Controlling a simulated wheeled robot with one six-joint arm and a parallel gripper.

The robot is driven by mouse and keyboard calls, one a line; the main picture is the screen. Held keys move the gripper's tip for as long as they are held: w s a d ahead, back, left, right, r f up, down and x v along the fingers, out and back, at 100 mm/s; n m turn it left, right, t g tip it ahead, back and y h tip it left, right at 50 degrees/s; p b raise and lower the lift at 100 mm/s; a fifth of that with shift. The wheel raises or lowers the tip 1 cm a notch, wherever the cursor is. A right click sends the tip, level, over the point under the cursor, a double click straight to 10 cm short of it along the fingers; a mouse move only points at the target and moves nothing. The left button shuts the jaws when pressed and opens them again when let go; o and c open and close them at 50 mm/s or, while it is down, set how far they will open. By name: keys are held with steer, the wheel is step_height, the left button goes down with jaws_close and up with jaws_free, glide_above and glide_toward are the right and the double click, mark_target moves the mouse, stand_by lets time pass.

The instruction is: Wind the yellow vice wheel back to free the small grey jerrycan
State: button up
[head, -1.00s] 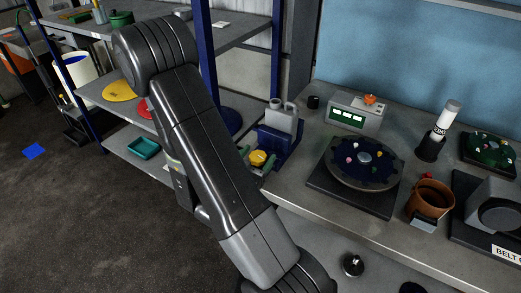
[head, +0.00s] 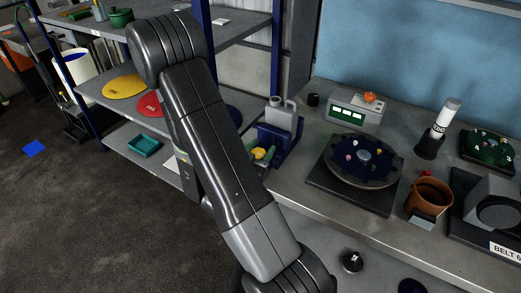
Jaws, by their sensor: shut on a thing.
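The small grey jerrycan (head: 282,115) stands upright in the blue vice (head: 288,148) at the left end of the grey workbench. The yellow vice wheel (head: 259,154) is on the vice's near left side, partly hidden by my arm. My gripper (head: 262,156) is at the wheel, with a greenish finger showing beside it. It is shut on the wheel, though my arm hides most of the jaws. Whether the vice jaw touches the jerrycan cannot be told from this view.
On the bench are a grey box with green displays (head: 354,112), a dark round turntable (head: 362,160), a brown pot (head: 430,196) and a white-topped bottle (head: 440,125). A blue-post shelf (head: 200,100) with coloured discs stands left, close behind my arm.

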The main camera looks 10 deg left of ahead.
steer(key=shift+f+y+b, duration=0.15)
steer(key=shift+y+b, duration=0.15)
steer(key=shift+b, duration=0.25)
steer(key=n+y+b, duration=0.1)
steer(key=y+b, duration=0.1)
steer(key=n+y+b, duration=0.1)
steer(key=b, duration=0.1)
steer(key=shift+a+f+n+t+y, duration=0.15)
steer(key=shift+n+t+y, duration=0.15)
steer(key=shift+n+y, duration=0.1)
steer(key=n+y+b, duration=0.2)
steer(key=y+b, duration=0.1)
steer(key=b, duration=0.1)
steer(key=shift+a, duration=0.15)
steer(key=shift+a+r+n+y+b, duration=0.15)
steer(key=shift+r+n+y+b, duration=0.1)
steer(key=shift+n+y+b, duration=0.85)
steer(key=shift+r+g+y, duration=0.1)
steer(key=shift+g+y, duration=0.2)
steer(key=shift+g, duration=0.1)
steer(key=o, duration=1)
